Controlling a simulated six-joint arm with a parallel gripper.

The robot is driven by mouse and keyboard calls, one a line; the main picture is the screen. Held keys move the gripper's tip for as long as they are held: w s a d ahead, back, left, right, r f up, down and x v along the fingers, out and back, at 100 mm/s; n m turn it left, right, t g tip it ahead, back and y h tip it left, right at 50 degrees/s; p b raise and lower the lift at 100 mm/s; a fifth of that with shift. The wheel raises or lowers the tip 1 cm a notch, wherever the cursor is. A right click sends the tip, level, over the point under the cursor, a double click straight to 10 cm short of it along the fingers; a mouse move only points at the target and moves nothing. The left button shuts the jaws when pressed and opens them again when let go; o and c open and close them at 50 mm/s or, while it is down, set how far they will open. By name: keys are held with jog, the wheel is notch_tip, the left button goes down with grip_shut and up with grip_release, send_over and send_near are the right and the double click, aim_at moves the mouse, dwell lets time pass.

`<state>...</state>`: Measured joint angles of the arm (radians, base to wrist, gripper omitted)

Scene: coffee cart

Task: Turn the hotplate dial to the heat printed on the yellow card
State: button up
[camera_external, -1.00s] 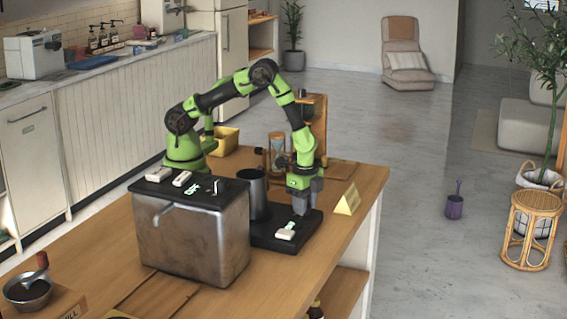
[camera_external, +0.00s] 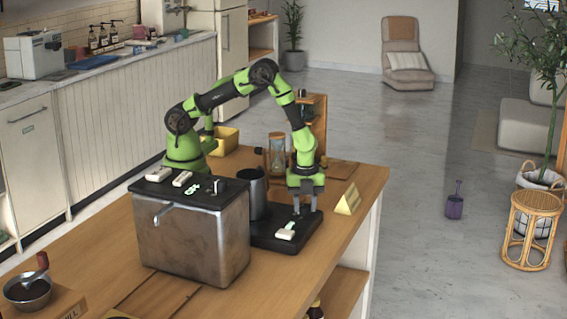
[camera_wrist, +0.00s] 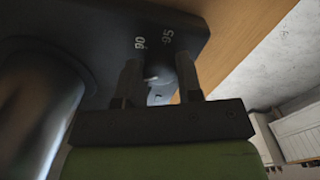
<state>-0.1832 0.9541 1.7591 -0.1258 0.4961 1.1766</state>
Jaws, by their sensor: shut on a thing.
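The black hotplate (camera_external: 262,241) lies on the wooden cart top, with a steel pitcher (camera_external: 257,195) on its far left part. My gripper (camera_external: 304,210) points down at the hotplate's right side. In the wrist view my gripper's two fingers (camera_wrist: 160,85) are shut on the dark dial (camera_wrist: 158,72), which is mostly hidden between them. A small white mark shows on the dial. The printed numbers 90 and 95 show on the hotplate (camera_wrist: 100,30) beyond it. The yellow card (camera_external: 348,200) stands folded to the right of the hotplate; its print is too small to read.
A metal box (camera_external: 195,240) with a black top and switches stands left of the hotplate. A white switch (camera_external: 285,235) sits at the hotplate's near corner. An hourglass (camera_external: 277,155) and a wooden stand (camera_external: 315,125) are behind. The cart's right edge is close to the card.

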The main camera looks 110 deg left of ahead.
aim_at(305, 205)
jog(key=shift+m, duration=0.6)
jog(key=o, duration=0.9)
jog(key=shift+r, duration=0.1)
notch_tip(305, 205, up, 8)
jog(key=shift+r, duration=0.9)
